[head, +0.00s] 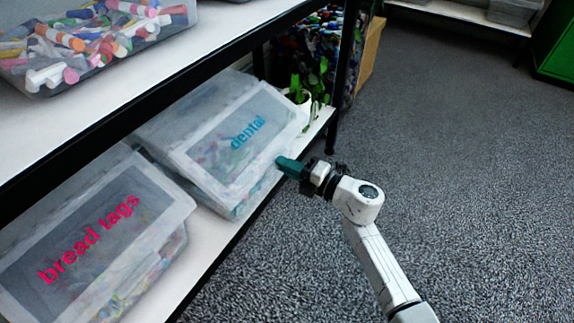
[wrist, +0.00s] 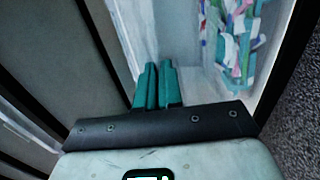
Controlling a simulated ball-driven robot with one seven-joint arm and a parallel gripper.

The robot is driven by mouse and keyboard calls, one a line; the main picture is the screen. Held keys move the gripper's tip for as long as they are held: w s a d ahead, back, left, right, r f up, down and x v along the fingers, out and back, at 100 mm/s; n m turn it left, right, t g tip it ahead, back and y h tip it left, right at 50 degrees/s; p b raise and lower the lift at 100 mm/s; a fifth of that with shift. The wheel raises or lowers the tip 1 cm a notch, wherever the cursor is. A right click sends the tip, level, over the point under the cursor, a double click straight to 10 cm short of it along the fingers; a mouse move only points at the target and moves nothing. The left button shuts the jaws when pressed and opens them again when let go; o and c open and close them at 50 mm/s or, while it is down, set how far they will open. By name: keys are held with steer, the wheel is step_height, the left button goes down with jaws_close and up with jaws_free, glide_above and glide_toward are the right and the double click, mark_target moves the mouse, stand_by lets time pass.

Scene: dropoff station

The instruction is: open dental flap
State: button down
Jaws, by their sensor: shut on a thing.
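The dental box (head: 225,200) is a clear bin on the lower shelf. Its translucent, sloping front flap (head: 190,158) carries the blue word "dental" and lies down over the front. My gripper (head: 281,161), with teal fingers, reaches from the right to the flap's lower right edge and is shut on it. In the wrist view, the fingers of my gripper (wrist: 159,66) are close together against the translucent plastic; the exact pinched edge is hard to make out. Colourful small items (wrist: 233,45) show through the box wall there.
A bread tags box (head: 20,265) stands to the left on the same shelf. An open bin of colourful pieces (head: 90,45) sits on the upper shelf. The carpet (head: 460,150) is clear.

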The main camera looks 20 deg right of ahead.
steer(key=r+p, duration=0.1)
steer(key=p, duration=0.3)
steer(key=r+p, duration=0.1)
steer(key=p, duration=0.1)
steer(key=shift+s+d+r+g+h+p, duration=0.2)
steer(key=shift+s+r+g+h+p, duration=0.1)
steer(key=shift+s+r+g+p, duration=0.1)
step_height(320, 180, up, 17)
steer(key=w+g+h+p, duration=0.1)
steer(key=g+h+p, duration=0.2)
steer(key=p, duration=3)
steer(key=shift+w+a+g, duration=0.15)
steer(key=shift+a+g, duration=0.15)
steer(key=shift+g, duration=0.2)
steer(key=shift+f, duration=0.1)
steer(key=c, duration=1.3)
jaws_free()
